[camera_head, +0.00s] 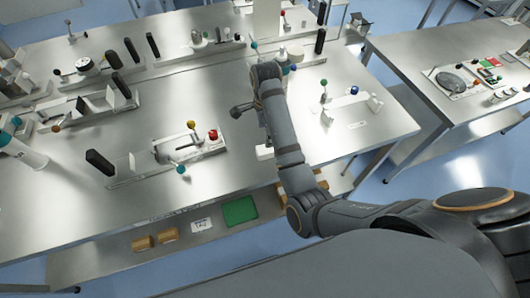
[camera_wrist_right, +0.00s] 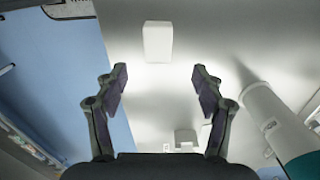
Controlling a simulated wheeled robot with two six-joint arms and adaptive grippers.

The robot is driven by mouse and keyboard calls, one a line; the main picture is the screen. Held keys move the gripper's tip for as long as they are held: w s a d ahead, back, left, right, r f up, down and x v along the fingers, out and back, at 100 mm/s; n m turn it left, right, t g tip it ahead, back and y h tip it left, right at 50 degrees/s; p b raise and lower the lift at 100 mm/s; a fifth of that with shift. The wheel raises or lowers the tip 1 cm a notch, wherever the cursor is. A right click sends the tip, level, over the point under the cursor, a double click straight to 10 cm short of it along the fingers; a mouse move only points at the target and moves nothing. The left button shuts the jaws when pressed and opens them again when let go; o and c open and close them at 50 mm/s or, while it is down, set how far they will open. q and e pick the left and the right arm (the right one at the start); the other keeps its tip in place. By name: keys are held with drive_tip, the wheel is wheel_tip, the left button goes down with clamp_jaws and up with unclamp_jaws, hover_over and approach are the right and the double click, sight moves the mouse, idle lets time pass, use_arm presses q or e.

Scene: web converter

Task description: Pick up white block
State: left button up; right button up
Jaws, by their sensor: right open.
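A white block (camera_wrist_right: 158,41) lies on the grey surface in the right wrist view, near the top middle. My right gripper (camera_wrist_right: 160,76) is open and empty, its two fingers apart. The block shows beyond the gap between the fingertips, apart from them. In the head view my right arm reaches over the middle of the steel table (camera_head: 75,185), and its fingers cannot be made out. A small white piece (camera_head: 264,153) shows beside that arm; I cannot tell whether it is the same block. My left gripper is not in view.
A white cylinder with a teal end (camera_wrist_right: 272,118) stands close right of my right gripper in the wrist view. A fixture with red and yellow knobs (camera_head: 186,149) is left of my arm. A second table (camera_head: 425,40) stands at right. A green tray (camera_head: 240,211) lies below.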

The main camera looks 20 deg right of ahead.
sight(265, 152)
wheel_tip(265, 152, down, 5)
drive_tip(key=b, duration=0.3)
drive_tip(key=shift+w+d+b, duration=0.1)
drive_tip(key=shift+b, duration=0.25)
drive_tip(key=shift+r, duration=0.1)
drive_tip(key=f+b, duration=0.1)
drive_tip(key=f, duration=0.1)
drive_tip(key=f+b, duration=0.1)
drive_tip(key=b, duration=0.1)
drive_tip(key=shift+s+d+f, duration=0.1)
drive_tip(key=shift+s+f, duration=0.3)
drive_tip(key=shift+f+p, duration=0.3)
drive_tip(key=shift+f, duration=0.05)
drive_tip(key=shift+w+f, duration=0.15)
drive_tip(key=shift+f, duration=0.1)
drive_tip(key=c, duration=1.3)
drive_tip(key=shift+r, duration=0.1)
